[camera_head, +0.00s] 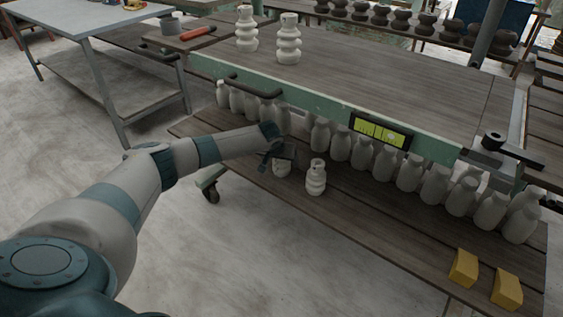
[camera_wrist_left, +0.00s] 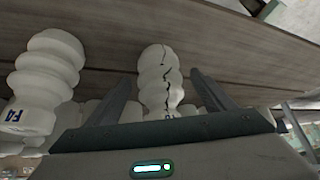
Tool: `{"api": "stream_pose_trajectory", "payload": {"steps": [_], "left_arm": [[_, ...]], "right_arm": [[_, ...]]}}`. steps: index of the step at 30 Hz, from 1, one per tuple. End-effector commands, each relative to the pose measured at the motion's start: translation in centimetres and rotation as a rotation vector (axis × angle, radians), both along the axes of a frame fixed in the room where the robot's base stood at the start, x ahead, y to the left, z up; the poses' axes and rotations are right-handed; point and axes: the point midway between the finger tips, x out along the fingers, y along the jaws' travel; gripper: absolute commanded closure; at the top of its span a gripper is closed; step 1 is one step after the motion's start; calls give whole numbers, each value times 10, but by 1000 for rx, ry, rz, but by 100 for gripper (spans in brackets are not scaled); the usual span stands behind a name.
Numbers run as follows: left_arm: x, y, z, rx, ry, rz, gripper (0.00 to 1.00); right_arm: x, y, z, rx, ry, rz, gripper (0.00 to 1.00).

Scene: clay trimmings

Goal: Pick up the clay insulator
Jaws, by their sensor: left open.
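Two white ribbed clay insulators stand on the lower shelf of the cart. One (camera_head: 281,168) is partly hidden behind my left gripper (camera_head: 275,157); the other insulator (camera_head: 316,178) stands in the open to its right. In the left wrist view a white insulator with a dark jagged crack (camera_wrist_left: 158,75) shows between the spread fingers of my left gripper (camera_wrist_left: 164,84). A second insulator (camera_wrist_left: 45,80) with dark lettering is at the left there, outside the fingers. My left gripper is open and holds nothing. My right gripper is not in view.
Two more insulators (camera_head: 289,40) stand on the cart's top (camera_head: 390,75). A row of pale bottle-shaped pieces (camera_head: 362,153) lines the lower shelf (camera_head: 375,215) behind, under the top's edge. Two yellow blocks (camera_head: 463,268) sit at the shelf's right end. The shelf's middle front is clear.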

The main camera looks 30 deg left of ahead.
Motion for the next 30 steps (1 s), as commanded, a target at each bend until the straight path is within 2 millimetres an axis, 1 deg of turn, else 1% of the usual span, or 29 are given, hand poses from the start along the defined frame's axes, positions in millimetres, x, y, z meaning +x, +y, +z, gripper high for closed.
{"api": "stream_pose_trajectory", "payload": {"steps": [7,8,9,14,15,25,30], "left_arm": [[0,0,0,0,0,0,24],[0,0,0,0,0,0,29],[0,0,0,0,0,0,38],[0,0,0,0,0,0,76],[0,0,0,0,0,0,86],[1,0,3,-1,-2,0,87],[1,0,11,-1,-4,0,87]], "right_arm": [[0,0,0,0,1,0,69],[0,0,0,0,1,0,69],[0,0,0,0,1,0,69],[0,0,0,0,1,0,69],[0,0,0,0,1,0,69],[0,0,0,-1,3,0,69],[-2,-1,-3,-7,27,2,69]]}}
